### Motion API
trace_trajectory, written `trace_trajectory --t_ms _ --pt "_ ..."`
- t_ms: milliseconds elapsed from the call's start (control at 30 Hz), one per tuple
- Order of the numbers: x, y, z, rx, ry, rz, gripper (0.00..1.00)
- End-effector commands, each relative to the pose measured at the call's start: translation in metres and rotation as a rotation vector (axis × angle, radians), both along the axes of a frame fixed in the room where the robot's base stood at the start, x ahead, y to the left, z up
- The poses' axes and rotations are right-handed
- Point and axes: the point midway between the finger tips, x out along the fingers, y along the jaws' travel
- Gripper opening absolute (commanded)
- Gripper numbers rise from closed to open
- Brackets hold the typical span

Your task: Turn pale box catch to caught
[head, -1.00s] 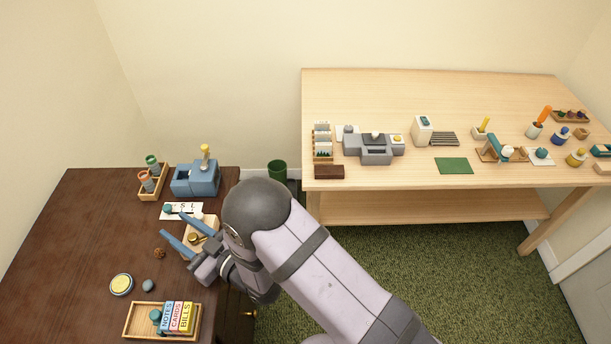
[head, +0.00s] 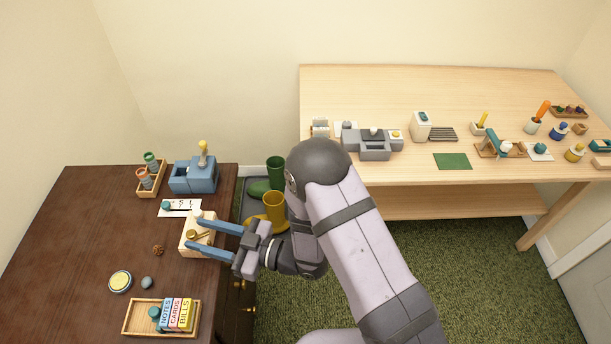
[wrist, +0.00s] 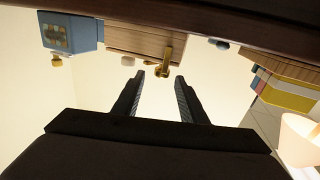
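The pale box (head: 188,228) is a small light-wood box near the right edge of the dark table. It also shows in the wrist view (wrist: 125,38). Its brass catch (head: 196,235) has a round knob and short lever, and appears in the wrist view (wrist: 164,62) against the box face. My gripper (head: 191,230) is open, its two blue fingers reaching over the box from the right, one on each side of the catch. In the wrist view the fingertips (wrist: 160,76) are apart with nothing between them. I cannot tell whether they touch the box.
A blue device (head: 194,176) and a tray of cups (head: 152,190) stand behind the box. A white card (head: 180,208) lies close behind it. A wooden tray (head: 134,322) with labelled boxes, a yellow tin (head: 120,281) and a pinecone (head: 158,250) are nearer.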

Motion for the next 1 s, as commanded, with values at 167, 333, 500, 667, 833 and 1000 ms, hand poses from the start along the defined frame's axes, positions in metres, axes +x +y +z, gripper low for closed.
trace_trajectory --t_ms 167,333,500,667,833,1000 --pt "0.025 0.001 0.03 -0.03 -0.115 -0.059 0.38" --pt "0.051 -0.013 0.031 -0.155 -0.097 -0.13 0.38" --pt "0.074 -0.033 0.033 -0.271 -0.064 -0.202 0.38" --pt "0.092 -0.056 0.035 -0.369 -0.025 -0.271 0.38" --pt "0.108 -0.082 0.038 -0.463 0.022 -0.341 0.38" --pt "0.118 -0.11 0.043 -0.548 0.077 -0.411 0.38"
